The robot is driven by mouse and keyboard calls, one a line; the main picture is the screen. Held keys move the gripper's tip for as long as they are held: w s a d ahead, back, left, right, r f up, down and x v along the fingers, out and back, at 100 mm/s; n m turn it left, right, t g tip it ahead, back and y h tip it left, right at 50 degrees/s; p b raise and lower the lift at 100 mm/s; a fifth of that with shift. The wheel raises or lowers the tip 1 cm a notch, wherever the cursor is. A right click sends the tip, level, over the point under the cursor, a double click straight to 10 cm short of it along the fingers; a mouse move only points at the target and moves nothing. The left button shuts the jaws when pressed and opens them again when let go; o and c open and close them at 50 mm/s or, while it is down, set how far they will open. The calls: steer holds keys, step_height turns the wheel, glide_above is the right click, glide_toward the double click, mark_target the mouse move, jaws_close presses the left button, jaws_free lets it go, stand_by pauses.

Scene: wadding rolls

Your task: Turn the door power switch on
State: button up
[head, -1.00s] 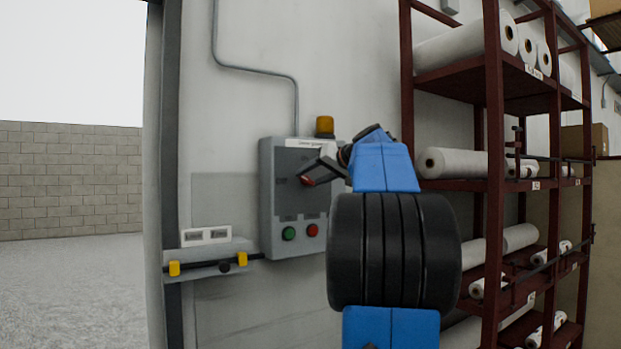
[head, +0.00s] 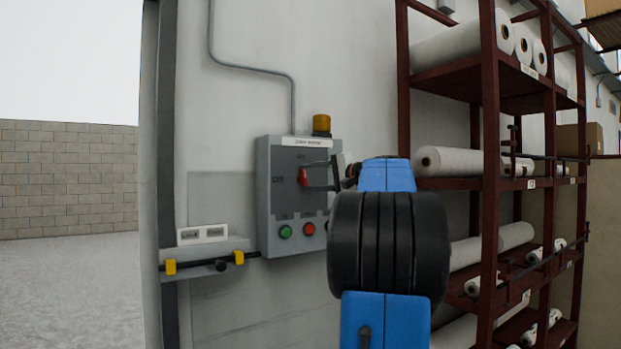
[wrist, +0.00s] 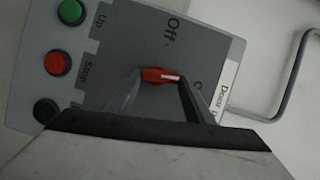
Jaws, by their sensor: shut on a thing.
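The door power switch is a red rotary knob (head: 302,177) on the grey control box (head: 266,215) on the wall. In the wrist view the knob (wrist: 158,75) sits between the two fingertips of my gripper (wrist: 160,79), which is shut on it. The knob's white mark points right in that view, toward the box's top label and a partly hidden marking. The "Off" marking (wrist: 172,30) lies off to the knob's side. In the head view the knob stands about upright, below the "ON" marking (head: 300,157). My forearm hides the box's lower right.
Below the knob are a green button (head: 285,231) and a red button (head: 308,229). An amber lamp (head: 321,124) tops the box. A dark red rack (head: 490,200) of white rolls stands close on the right.

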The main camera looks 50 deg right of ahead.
steer(key=shift+d+f+m+t, duration=0.15)
steer(key=shift+m+t, duration=0.25)
steer(key=shift+m, duration=0.4)
steer(key=o, duration=1.1)
steer(key=s+d, duration=0.1)
steer(key=s, duration=1)
steer(key=s+d, duration=0.1)
steer(key=s, duration=0.5)
steer(key=shift+s+d+f, duration=0.1)
steer(key=shift+d, duration=0.2)
